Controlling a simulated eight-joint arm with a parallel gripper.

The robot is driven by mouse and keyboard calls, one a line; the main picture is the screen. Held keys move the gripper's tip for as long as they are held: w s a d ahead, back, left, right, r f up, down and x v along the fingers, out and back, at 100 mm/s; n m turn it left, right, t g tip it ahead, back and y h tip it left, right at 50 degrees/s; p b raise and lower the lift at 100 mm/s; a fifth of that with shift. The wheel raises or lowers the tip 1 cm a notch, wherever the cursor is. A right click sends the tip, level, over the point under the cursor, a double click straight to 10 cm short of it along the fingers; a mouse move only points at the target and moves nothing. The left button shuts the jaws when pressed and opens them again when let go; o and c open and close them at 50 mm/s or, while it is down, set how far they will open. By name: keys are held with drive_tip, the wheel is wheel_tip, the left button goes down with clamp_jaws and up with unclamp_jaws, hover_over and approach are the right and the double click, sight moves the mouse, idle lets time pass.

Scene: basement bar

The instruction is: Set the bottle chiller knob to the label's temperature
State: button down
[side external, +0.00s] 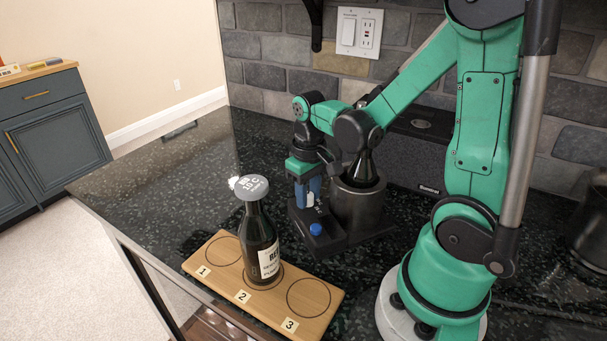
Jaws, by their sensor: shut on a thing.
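A dark bottle (259,244) stands upright on circle 2 of a wooden board. A round grey tag (251,187) on its neck reads what looks like "10 C"; its other print is too small to read surely. The bottle chiller (357,212) is a dark cylinder on a black base, with a second bottle (363,169) standing in it. A blue button (315,229) is at the base's front. My gripper (308,203) points down over the base, left of the cylinder, shut on the chiller knob. The knob and its scale are hidden or too small to read.
The wooden board (214,262) has numbered circles; circles 1 and 3 are empty. The dark speckled counter (150,178) is clear at the left. A stone wall with an outlet plate (359,32) stands behind. A dark container (588,222) is at the far right.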

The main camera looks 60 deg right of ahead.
sight(309, 194)
drive_tip(key=shift+n, duration=0.5)
drive_tip(key=c, duration=0.6)
unclamp_jaws()
drive_tip(key=shift+r, duration=2.85)
drive_tip(key=shift+f, duration=2.8)
